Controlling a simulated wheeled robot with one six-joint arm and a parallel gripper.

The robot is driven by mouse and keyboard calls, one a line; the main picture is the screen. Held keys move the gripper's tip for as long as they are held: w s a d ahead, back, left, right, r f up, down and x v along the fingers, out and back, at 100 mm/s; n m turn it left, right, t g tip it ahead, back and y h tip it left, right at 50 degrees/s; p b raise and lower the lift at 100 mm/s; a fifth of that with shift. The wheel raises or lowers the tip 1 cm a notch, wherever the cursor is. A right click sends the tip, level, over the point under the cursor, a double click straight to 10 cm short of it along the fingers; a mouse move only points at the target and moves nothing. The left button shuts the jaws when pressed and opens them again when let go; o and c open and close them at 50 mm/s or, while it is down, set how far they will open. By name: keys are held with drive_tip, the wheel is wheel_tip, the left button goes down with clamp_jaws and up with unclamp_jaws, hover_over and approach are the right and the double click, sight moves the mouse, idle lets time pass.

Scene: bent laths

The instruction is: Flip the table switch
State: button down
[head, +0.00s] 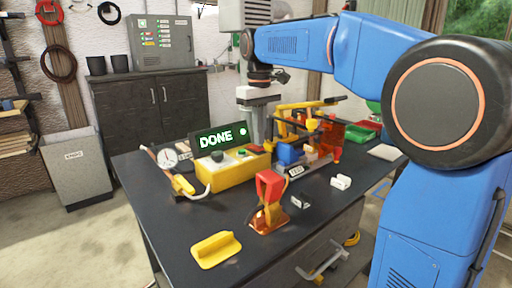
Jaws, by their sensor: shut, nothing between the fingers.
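My gripper (257,135) points down over the dark table (170,225), behind the yellow control box (232,173). Its fingers are shut and empty, and their tips are partly hidden. The control box carries small knobs and buttons, and a black panel on it shows "DONE" in green beside a green light. A blue block (289,154) sits on a grey labelled base right of the box. A red upright piece (269,183) stands on a copper-coloured base nearer the front. I cannot tell for sure which of these is the table switch. My gripper is apart from the red piece.
A round dial (167,157) stands at the table's left. A yellow handled plate (216,249) lies at the front left, and white pieces (341,182) lie at the right. A yellow frame (300,107) and green tray (366,131) are behind. The front left tabletop is mostly clear.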

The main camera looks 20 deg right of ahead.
sight(259, 148)
drive_tip(key=shift+f, duration=0.75)
idle(0.8)
drive_tip(key=shift+r, duration=0.1)
wheel_tip(259, 148, up, 7)
idle(0.9)
